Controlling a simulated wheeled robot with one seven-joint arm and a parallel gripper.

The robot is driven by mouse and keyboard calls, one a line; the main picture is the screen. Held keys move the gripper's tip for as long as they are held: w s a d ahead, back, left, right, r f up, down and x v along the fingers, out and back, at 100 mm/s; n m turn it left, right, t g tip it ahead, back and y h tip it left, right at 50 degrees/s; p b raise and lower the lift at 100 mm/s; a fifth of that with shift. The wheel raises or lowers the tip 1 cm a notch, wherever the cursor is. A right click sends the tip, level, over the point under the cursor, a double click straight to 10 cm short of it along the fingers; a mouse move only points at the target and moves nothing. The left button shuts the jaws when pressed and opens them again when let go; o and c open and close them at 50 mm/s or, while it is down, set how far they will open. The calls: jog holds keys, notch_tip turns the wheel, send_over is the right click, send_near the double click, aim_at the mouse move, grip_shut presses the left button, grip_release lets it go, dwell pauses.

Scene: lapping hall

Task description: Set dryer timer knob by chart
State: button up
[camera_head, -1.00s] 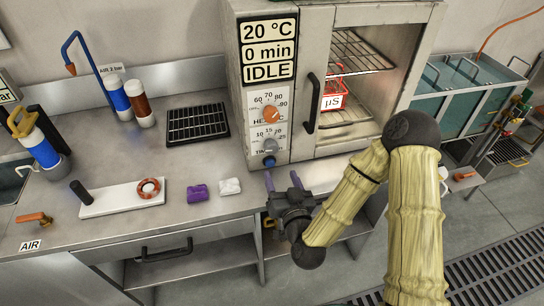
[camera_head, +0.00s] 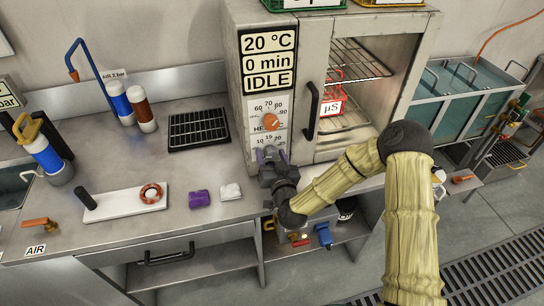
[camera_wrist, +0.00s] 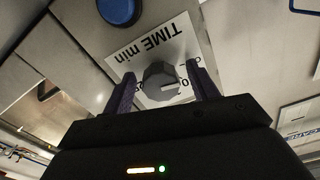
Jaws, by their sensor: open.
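The dryer (camera_head: 294,85) has a display (camera_head: 268,61) reading 20 °C, 0 min, IDLE. Its orange heat knob (camera_head: 271,121) sits on the upper dial. The grey timer knob (camera_wrist: 161,80) shows in the wrist view, on a white plate lettered TIME min (camera_wrist: 152,45). My gripper (camera_head: 270,155) is at the lower dial and hides the timer knob in the head view. In the wrist view its two purple fingers are open, one on each side of the timer knob, with gaps visible. A blue button (camera_wrist: 118,10) lies beyond the plate. I see no chart that I can read.
A purple block (camera_head: 200,199), a white block (camera_head: 230,191) and a black tray (camera_head: 199,128) lie on the bench to the left.

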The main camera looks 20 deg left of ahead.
jog(key=c, duration=1)
jog(key=shift+m, duration=0.3)
jog(key=m+b, duration=0.2)
jog(key=m, duration=0.1)
jog(key=shift+m, duration=0.4)
jog(key=shift+m+b, duration=0.65)
jog(key=shift+m, duration=1.05)
jog(key=o, duration=1)
jog(key=shift+a, duration=0.1)
